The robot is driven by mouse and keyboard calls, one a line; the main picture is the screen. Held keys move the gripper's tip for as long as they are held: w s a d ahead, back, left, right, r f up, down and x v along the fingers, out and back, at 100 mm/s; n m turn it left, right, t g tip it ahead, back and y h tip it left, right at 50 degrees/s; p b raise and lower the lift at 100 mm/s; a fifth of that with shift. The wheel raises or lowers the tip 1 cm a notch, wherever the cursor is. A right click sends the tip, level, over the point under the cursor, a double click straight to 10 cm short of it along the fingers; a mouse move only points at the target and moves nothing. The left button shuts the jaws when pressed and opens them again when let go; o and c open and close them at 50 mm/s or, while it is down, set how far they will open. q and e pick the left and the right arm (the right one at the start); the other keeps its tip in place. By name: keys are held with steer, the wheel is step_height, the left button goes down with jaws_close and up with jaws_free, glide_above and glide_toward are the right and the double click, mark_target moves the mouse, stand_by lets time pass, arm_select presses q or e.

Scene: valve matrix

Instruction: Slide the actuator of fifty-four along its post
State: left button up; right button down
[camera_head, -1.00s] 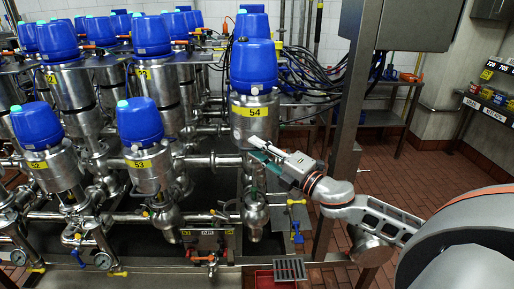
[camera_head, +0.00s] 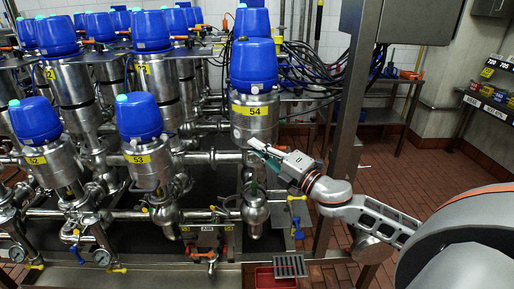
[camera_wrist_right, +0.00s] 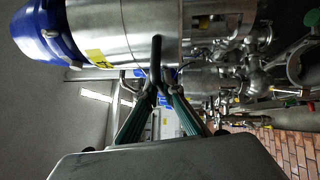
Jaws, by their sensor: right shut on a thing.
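The actuator of fifty-four has a blue cap (camera_head: 254,64) over a steel cylinder with a yellow label "54" (camera_head: 251,110). It stands upright at the middle of the head view. In the right wrist view its steel cylinder (camera_wrist_right: 125,30) lies sideways across the top, blue cap at left. My right gripper (camera_head: 256,148) is at the cylinder's lower right side, below the label. In the wrist view its green fingers (camera_wrist_right: 157,88) close on a thin dark bar (camera_wrist_right: 156,55) in front of the cylinder. The bar's attachment is unclear. My left gripper is not in view.
Valve 53 (camera_head: 148,166) stands to the left of 54, with several more blue-capped valves behind. A steel column (camera_head: 346,110) rises close to the right. Horizontal pipes run below. A red tray (camera_head: 275,279) is on the floor. Open tiled floor (camera_head: 415,175) lies at right.

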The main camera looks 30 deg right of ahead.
step_height(320, 180, down, 16)
steer(key=b, duration=0.8)
steer(key=shift+f, duration=0.15)
steer(key=c, duration=2.2)
jaws_free()
steer(key=shift+s+a, duration=0.1)
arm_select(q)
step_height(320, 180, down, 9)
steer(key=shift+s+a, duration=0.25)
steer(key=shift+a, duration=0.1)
arm_select(e)
steer(key=shift+o, duration=0.2)
steer(key=v, duration=1.2)
